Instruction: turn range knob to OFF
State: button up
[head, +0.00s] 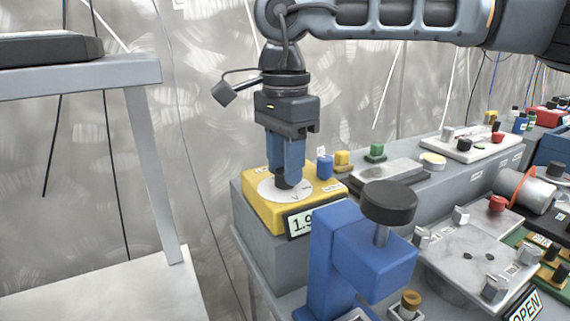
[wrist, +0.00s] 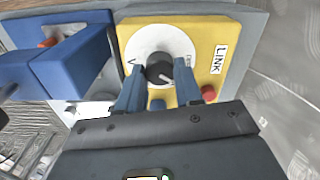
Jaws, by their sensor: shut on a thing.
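The range knob (wrist: 159,68) is a small dark knob at the centre of a round white dial (wrist: 139,45) on a yellow meter (wrist: 213,28). In the head view the yellow meter (head: 257,207) sits on a grey block, with a display reading "1.9" partly hidden. My gripper (head: 287,180) points down over the dial, its blue fingers shut on the knob. In the wrist view my gripper (wrist: 160,77) has a finger on each side of the knob. A pale mark at the knob's lower right may be its pointer. A "V" shows on the dial; I cannot read an OFF mark.
A blue clamp-like fixture (head: 337,262) with a black round top (head: 388,203) stands close in front of the meter. Blue, yellow and green blocks stand behind it. Panels with knobs fill the right. A grey frame (head: 150,150) stands at left.

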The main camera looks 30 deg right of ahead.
jog(key=n, duration=0.7)
dwell(0.6)
jog(key=o, duration=1)
jog(key=shift+o, duration=0.2)
jog(key=shift+r, duration=3.95)
jog(key=shift+r, duration=0.1)
